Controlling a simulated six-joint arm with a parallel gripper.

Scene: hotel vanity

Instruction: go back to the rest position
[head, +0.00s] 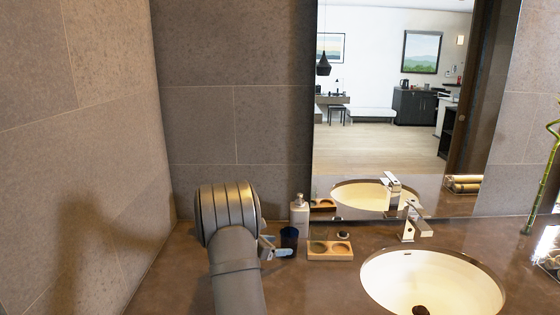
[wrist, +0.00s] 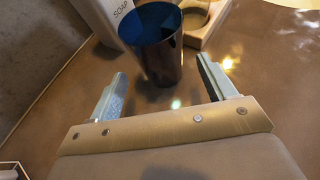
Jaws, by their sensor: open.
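My gripper (wrist: 160,85) is open in the wrist view, with its two fingers apart and nothing between them. A dark blue cup (wrist: 150,45) stands upright on the counter just beyond the fingertips. In the head view my gripper (head: 273,249) is low over the counter at the left, partly hidden by my arm. The cup (head: 289,238) stands close beside it there. I cannot tell from the head view whether a finger touches the cup.
A soap bottle (head: 299,215) stands behind the cup. A wooden tray (head: 330,254) with round recesses lies to its right. The sink (head: 385,277) and faucet (head: 411,222) are further right. A tiled wall (head: 80,150) bounds the left, and a mirror (head: 400,130) the back.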

